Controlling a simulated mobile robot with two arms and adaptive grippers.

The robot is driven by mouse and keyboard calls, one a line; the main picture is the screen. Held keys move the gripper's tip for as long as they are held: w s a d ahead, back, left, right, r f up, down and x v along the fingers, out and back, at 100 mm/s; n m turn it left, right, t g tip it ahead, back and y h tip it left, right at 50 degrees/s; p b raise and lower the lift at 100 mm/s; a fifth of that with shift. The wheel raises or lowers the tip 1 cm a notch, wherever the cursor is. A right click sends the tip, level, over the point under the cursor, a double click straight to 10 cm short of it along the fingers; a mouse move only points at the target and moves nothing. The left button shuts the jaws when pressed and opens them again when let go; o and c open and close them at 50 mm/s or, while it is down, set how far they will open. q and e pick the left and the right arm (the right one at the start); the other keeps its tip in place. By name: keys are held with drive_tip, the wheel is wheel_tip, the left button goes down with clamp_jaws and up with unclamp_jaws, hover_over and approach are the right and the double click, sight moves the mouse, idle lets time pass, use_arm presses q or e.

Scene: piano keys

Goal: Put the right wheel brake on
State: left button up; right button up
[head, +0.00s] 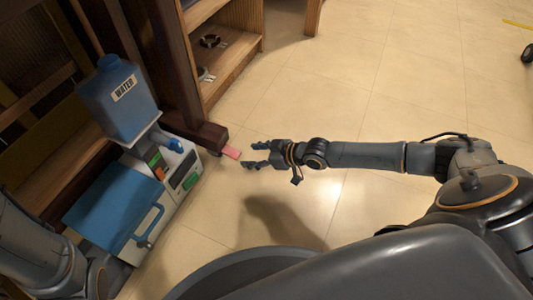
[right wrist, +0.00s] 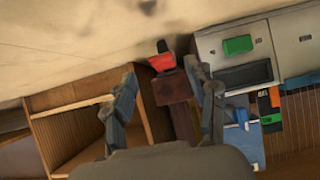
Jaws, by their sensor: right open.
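The wheel brake (head: 231,152) is a small pinkish-red tab at the foot of a dark wooden leg (head: 205,132), close to the floor. In the right wrist view the red brake (right wrist: 162,62) sits beside a black wheel part (right wrist: 163,46), at the end of the leg (right wrist: 178,100). My right gripper (head: 251,154) is open and empty, just right of the brake in the head view. In the right wrist view its fingers (right wrist: 162,75) stand on both sides of the brake, with no contact visible. My left arm shows at the lower left; its gripper is not seen.
A white machine (head: 187,170) with a blue lid (head: 115,205) and a blue water tank (head: 120,98) stands left of the leg. A wooden shelf (head: 236,70) is behind.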

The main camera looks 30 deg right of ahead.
drive_tip(key=v, duration=0.6)
drive_tip(key=shift+s+r, duration=0.2)
drive_tip(key=shift+d, duration=0.15)
